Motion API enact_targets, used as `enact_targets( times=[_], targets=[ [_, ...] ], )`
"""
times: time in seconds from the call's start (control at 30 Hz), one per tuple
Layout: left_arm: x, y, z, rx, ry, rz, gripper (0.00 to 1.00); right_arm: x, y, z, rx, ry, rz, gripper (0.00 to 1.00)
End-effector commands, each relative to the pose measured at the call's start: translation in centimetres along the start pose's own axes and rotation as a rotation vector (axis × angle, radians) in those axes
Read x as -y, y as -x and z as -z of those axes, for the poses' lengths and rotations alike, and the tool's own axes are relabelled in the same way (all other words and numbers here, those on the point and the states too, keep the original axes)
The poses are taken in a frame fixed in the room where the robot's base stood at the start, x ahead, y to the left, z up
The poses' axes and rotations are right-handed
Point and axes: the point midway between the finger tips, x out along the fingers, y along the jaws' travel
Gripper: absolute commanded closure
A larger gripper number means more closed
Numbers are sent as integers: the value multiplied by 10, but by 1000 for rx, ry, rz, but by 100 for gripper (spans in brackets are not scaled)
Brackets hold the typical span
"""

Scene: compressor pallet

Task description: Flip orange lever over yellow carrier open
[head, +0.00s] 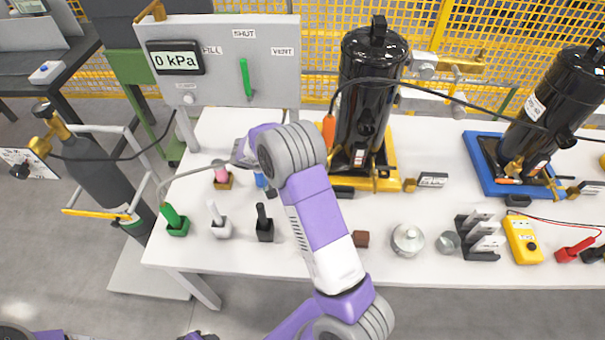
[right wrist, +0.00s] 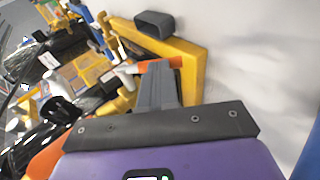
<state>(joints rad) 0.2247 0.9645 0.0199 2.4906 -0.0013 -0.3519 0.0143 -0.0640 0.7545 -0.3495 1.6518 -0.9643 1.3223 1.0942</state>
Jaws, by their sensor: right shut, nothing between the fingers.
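The yellow carrier (head: 388,182) stands on the white table under a black cylinder (head: 370,95). An upright orange lever (head: 328,130) shows at the carrier's left side, beside the cylinder. In the right wrist view, the yellow carrier frame (right wrist: 190,75) is close behind my right gripper (right wrist: 158,70). Its grey fingers are shut together with nothing between them. An orange piece (right wrist: 174,62) shows just beyond the fingertips; I cannot tell whether they touch. Another orange part (right wrist: 45,160) is at lower left. My left gripper is not visible.
A panel with a 0 kPa display (head: 175,57) and green handle (head: 245,78) stands behind the table's left end. A blue carrier (head: 487,160) with a second cylinder is at right. Small tools, a metal pot (head: 408,240) and a yellow meter (head: 522,238) line the front.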

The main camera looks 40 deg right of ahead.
Motion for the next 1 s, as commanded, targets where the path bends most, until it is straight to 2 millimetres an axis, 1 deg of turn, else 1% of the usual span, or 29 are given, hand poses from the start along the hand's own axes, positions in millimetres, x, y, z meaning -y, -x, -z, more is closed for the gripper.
enact_targets(
  times=[0.3,0.67,1.0],
  targets=[
    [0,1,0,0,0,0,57,0,1,0,0,2,-6,100],
    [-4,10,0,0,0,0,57,-12,10,2,0,2,-5,100],
    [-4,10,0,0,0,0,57,-12,11,2,0,2,-4,100]
  ],
)
